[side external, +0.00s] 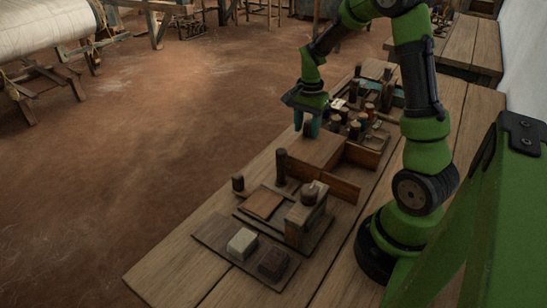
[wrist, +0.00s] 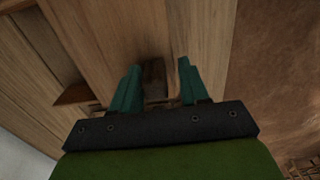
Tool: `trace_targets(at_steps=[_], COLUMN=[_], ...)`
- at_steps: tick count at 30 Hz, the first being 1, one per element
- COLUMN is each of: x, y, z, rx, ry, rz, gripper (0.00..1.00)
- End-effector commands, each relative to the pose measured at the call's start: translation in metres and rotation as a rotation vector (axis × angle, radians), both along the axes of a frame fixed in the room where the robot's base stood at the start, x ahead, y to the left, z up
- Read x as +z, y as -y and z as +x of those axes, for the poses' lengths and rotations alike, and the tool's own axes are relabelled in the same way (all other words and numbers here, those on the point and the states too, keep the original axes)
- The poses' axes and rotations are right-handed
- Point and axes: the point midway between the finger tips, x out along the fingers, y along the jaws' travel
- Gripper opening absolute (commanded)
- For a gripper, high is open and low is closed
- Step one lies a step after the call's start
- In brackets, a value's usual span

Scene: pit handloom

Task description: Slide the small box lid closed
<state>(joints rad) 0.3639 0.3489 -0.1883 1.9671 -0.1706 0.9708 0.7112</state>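The small box is a brown wooden box on the bench, and its flat lid (side external: 318,152) shows in the side external view. A dark upright knob (side external: 308,129) stands at the lid's far end. My gripper (side external: 307,120) points down over that end, its teal fingers one on each side of the knob. In the wrist view the knob (wrist: 153,80) shows between the spread fingers of my gripper (wrist: 158,68), with a clear gap on the right-hand side. Contact on the left-hand side cannot be told. The fingers hide part of the lid's far end.
A wooden panel (side external: 341,187) stands at the box's near right side. Nearer are a dark post (side external: 281,166), a block assembly (side external: 302,218), and a tray (side external: 215,240) with a pale block and a dark block. Several spools (side external: 355,130) crowd the bench behind the box.

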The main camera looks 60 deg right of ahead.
Motion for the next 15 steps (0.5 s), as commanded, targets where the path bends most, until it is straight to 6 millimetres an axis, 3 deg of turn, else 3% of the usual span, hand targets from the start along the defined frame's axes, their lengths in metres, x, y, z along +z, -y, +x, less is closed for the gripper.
trace_targets(at_steps=[4, 6, 15], x=[0.0000, 0.0000, 0.0019], y=[0.0002, 0.0002, 0.0004], z=[-0.0003, -0.0004, -0.0004], rx=[-0.001, -0.001, -0.002], ry=[0.000, -0.001, -0.001], rz=[0.000, 0.000, 0.000], gripper=[0.45, 0.53, 0.53])
